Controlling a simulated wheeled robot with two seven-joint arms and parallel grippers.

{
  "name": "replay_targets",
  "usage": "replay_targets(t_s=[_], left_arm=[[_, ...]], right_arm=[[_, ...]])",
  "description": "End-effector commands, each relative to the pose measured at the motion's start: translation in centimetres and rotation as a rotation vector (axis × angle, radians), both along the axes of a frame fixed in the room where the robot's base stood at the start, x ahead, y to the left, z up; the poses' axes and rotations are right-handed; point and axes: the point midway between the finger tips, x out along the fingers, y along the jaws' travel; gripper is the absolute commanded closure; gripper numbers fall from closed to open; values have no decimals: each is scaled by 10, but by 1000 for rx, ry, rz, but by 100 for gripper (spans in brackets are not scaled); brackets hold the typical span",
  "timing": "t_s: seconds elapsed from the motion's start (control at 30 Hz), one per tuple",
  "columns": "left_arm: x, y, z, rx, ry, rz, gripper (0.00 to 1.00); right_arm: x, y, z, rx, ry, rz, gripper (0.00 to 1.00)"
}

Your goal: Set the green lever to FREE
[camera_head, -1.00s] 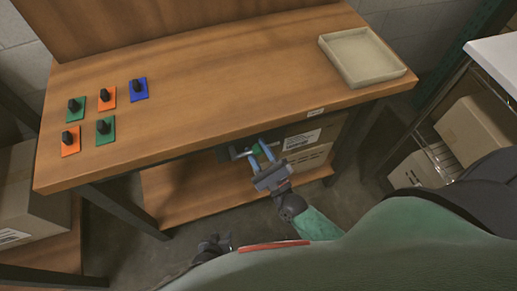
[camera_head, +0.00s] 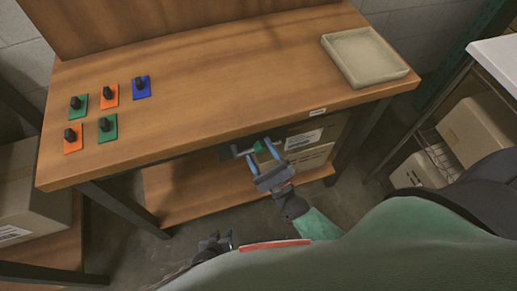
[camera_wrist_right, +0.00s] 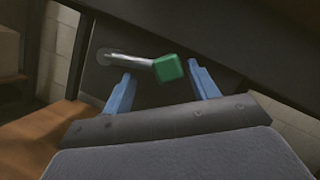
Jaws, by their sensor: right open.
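The green lever has a green knob (camera_head: 261,146) on a thin metal shaft, under the front edge of the workbench. In the right wrist view the green knob (camera_wrist_right: 169,69) is at the right end of the shaft, which runs left to a round pivot on a dark plate. My right gripper (camera_head: 260,155) is open, with its blue fingers on either side of the knob. In the wrist view its fingers (camera_wrist_right: 159,78) show gaps to the knob. My left gripper (camera_head: 215,243) is low in the head view, away from the bench; its jaws are unclear.
On the bench (camera_head: 220,90), several coloured plates with black knobs sit at the left, such as a blue one (camera_head: 141,88). An empty beige tray (camera_head: 366,56) is at the right. A small white label (camera_head: 317,112) is on the front edge.

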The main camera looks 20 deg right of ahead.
Motion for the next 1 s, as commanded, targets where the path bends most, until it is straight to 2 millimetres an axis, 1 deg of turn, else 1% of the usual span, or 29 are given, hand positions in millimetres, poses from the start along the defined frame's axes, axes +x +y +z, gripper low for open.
replay_targets(t_s=[0.03,0.3,0.5,0.87,1.0], left_arm=[[0,0,-2,0,0,0,61],[-1,0,-9,-1,-2,1,61],[-1,0,-11,-1,-2,1,61],[0,0,-11,0,-3,1,61],[1,0,-9,0,-3,1,61]], right_arm=[[-6,-2,-4,-2,3,2,41],[-44,-12,-17,0,2,3,41],[-61,-16,-21,1,-1,2,41],[-64,-17,-21,1,-1,1,42],[-59,-17,-16,1,-13,3,42]])
